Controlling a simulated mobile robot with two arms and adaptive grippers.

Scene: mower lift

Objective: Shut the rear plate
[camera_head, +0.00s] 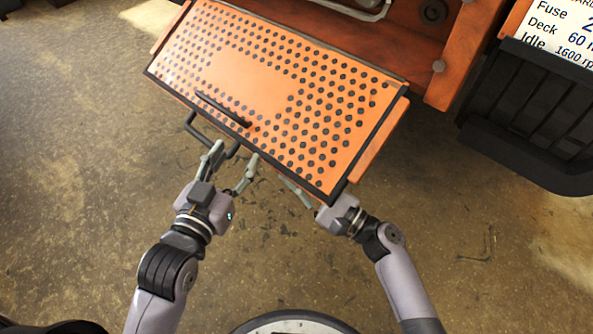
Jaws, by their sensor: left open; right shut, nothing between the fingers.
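The rear plate (270,75) is an orange perforated panel with a black edge strip, in the upper middle of the head view. It juts out from the orange machine body towards me. A black bar handle (222,108) is on its face. My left gripper (236,155) is open, just off the plate's near edge, beside a black loop bar (205,135). I cannot tell whether its fingers touch the bar. My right gripper (287,181) is shut and empty near the plate's lower right corner; whether it touches the edge is unclear.
The orange machine body (400,45) stands behind the plate. A black slatted bin-like part (530,110) and a white label board (560,30) are at the right. The stained brown floor (70,180) is open on the left and at the lower right.

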